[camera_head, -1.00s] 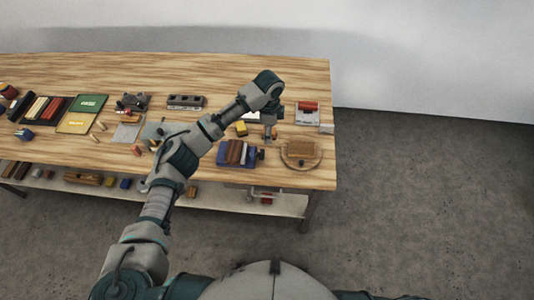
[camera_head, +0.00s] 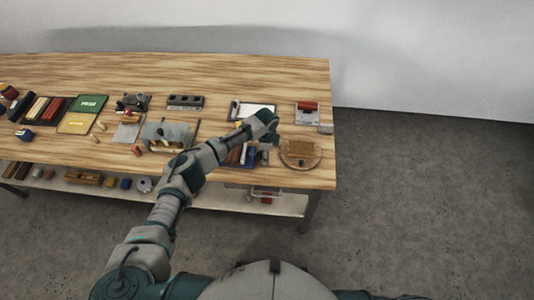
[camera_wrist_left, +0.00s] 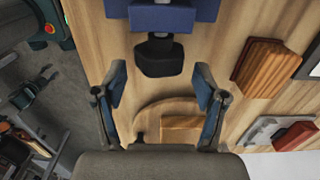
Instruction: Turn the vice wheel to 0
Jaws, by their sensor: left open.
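The vice (camera_head: 236,157) is a blue block near the front edge of the bench, partly hidden behind my left arm in the head view. In the left wrist view its blue body (camera_wrist_left: 172,18) fills the top. A dark faceted wheel (camera_wrist_left: 158,57) sticks out from it on a short shaft. My left gripper (camera_wrist_left: 160,77) is open, with one blue-padded finger on each side of the wheel's near end. I see gaps between the fingers and the wheel. No number is readable on the wheel. My right gripper is not in view.
A round wooden board (camera_head: 314,160) with a brown block lies right of the vice. A red-handled tool on a grey plate (camera_head: 306,118) lies behind it. A framed white sheet (camera_head: 257,110) lies behind the vice. Several tools and books cover the bench's left part.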

